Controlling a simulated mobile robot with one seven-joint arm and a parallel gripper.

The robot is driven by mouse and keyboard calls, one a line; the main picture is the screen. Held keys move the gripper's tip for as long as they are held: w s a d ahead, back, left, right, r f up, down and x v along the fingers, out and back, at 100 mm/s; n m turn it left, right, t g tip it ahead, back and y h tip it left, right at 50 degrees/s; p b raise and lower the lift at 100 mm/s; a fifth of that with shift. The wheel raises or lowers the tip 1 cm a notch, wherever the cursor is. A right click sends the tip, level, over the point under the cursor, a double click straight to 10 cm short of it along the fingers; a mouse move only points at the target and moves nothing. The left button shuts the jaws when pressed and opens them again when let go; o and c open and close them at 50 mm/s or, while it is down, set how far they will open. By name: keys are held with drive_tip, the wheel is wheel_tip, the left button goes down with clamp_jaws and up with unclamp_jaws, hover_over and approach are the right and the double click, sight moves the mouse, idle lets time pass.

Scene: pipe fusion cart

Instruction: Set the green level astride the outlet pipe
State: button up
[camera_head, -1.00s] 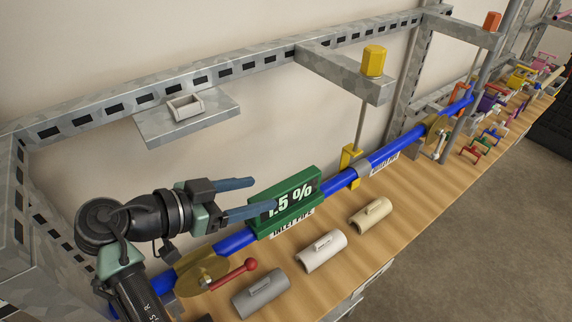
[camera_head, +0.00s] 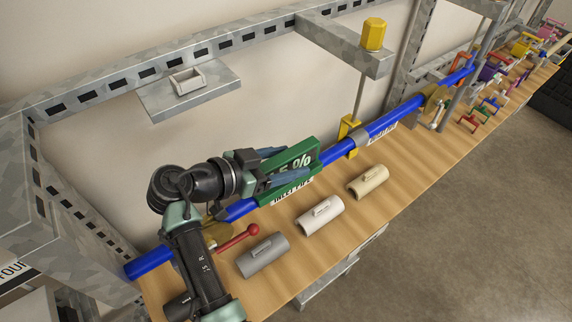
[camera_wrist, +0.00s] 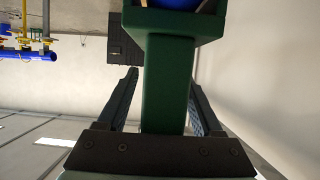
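The green level (camera_head: 303,152), marked with a white percent figure, sits on the blue inlet pipe (camera_head: 240,209) above its white label. My gripper (camera_head: 290,166) is at the level, one blue finger on either side of it. In the wrist view, the green level (camera_wrist: 166,85) stands between my open fingers (camera_wrist: 166,78), with a gap on both sides. The outlet pipe (camera_head: 408,108) continues the blue line up and right, past a grey coupling (camera_head: 357,141). It carries a white label (camera_head: 382,132), too small to read surely.
A yellow-capped rod (camera_head: 373,35) comes down to a yellow block (camera_head: 348,127) beside the coupling. A red-knobbed lever (camera_head: 240,236) and grey, white and beige saddles (camera_head: 320,216) lie in front of the pipe. A grey shelf (camera_head: 190,91) is behind. Coloured clamps crowd the far right.

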clamp_jaws()
drive_tip(key=shift+r, duration=0.1)
wheel_tip(320, 180, up, 10)
drive_tip(key=shift+b, duration=0.95)
